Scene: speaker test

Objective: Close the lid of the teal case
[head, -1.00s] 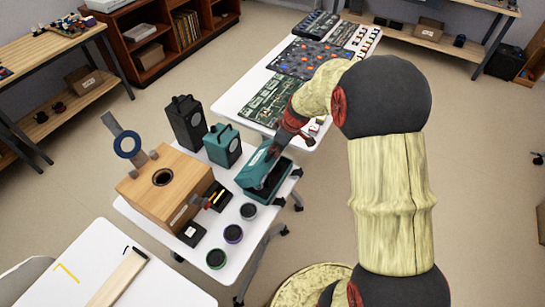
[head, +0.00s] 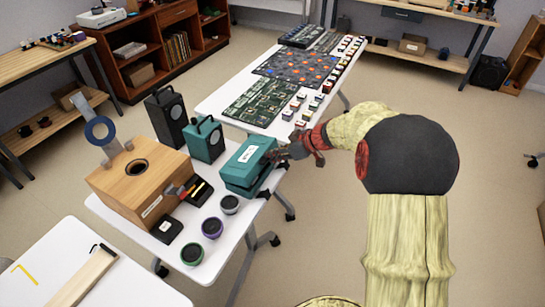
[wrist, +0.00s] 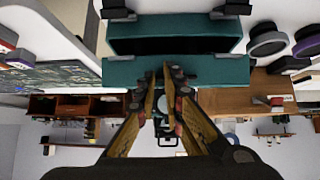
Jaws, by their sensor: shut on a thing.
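The teal case (head: 240,180) stands on the white cart in the head view. Its lid (head: 248,153), with a white label on top, is down over the body and hides the inside. In the wrist view the lid's teal edge (wrist: 215,72) crosses in front of my fingers, with a dark band between it and another teal strip; I cannot tell whether the lid is fully shut. My gripper (head: 277,155) is at the right side of the lid. In the wrist view my gripper's fingers (wrist: 165,76) are nearly together at the lid's edge, shut on it.
A wooden box (head: 140,185) with a round hole, a teal speaker (head: 204,142) and a black speaker (head: 167,118) stand left of the case. Three small round speakers (head: 211,228) line the front. A table (head: 210,104) with boards stands behind.

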